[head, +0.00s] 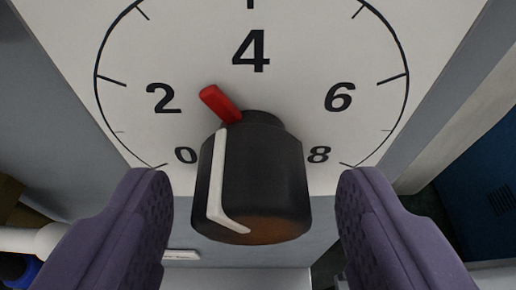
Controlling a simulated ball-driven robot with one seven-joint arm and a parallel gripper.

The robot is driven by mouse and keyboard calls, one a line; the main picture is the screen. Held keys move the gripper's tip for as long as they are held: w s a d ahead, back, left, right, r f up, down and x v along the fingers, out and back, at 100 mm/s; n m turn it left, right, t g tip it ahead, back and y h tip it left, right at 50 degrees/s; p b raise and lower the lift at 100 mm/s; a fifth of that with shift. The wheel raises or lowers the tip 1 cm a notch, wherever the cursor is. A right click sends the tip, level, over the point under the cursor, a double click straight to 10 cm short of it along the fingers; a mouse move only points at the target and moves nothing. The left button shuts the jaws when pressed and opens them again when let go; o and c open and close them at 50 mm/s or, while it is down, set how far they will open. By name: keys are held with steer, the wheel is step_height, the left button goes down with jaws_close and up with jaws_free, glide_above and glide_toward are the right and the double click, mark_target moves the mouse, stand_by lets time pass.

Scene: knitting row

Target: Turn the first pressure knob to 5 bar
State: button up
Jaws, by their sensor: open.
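The pressure knob (255,180) is a black cylinder with a white line along its side. It stands out from a white dial plate (300,60) marked 0, 2, 4, 6 and 8 inside a round scale. A red pointer (219,103) at the knob's base points up and left, between the 2 and the 4 and nearer the 2. My gripper (255,195) is open. Its two purple fingers stand left and right of the knob, with a gap on each side and no contact visible.
Grey panel surfaces (60,110) flank the dial plate. A white pipe end (30,241) and a blue object (22,273) lie at the lower left. A dark blue cabinet (480,190) stands at the right, behind.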

steer(key=shift+w+f, duration=0.15)
steer(key=shift+w, duration=0.2)
steer(key=c, duration=1)
